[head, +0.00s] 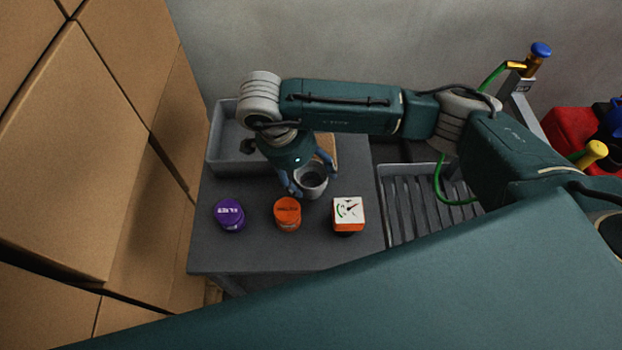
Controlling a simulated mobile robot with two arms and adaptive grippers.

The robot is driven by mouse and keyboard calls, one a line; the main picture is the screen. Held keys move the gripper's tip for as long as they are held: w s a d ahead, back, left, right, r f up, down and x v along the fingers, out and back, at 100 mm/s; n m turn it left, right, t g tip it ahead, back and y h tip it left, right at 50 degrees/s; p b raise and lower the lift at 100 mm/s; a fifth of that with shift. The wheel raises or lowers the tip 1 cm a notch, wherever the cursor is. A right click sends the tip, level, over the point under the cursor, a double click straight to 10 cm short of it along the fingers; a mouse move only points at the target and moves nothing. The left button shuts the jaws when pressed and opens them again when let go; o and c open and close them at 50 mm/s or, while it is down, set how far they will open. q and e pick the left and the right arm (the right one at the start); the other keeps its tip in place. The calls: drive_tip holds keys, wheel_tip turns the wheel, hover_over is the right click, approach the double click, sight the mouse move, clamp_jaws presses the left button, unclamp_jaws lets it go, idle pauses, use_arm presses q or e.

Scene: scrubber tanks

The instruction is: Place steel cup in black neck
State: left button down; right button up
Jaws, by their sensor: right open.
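A grey, round, open-topped cup (314,184), which looks like the steel cup, stands upright on the dark table, behind the orange-lidded and gauge-topped items. My right gripper (309,175) is open and reaches down over it, one finger at its left side and the other at its far right side. Whether the fingers touch the cup I cannot tell. The gripper partly hides the cup's back edge. I cannot make out a black neck for certain. My left gripper is not in view.
A purple-lidded item (229,214), an orange-lidded item (287,213) and a white-faced gauge item (348,213) stand in a row along the front of the dark table (260,258). A grey tray (224,146) is behind left, a ribbed drain (425,222) right. Cardboard boxes (75,150) wall the left.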

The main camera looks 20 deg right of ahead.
drive_tip(key=c, duration=0.9)
drive_tip(key=shift+c, duration=0.2)
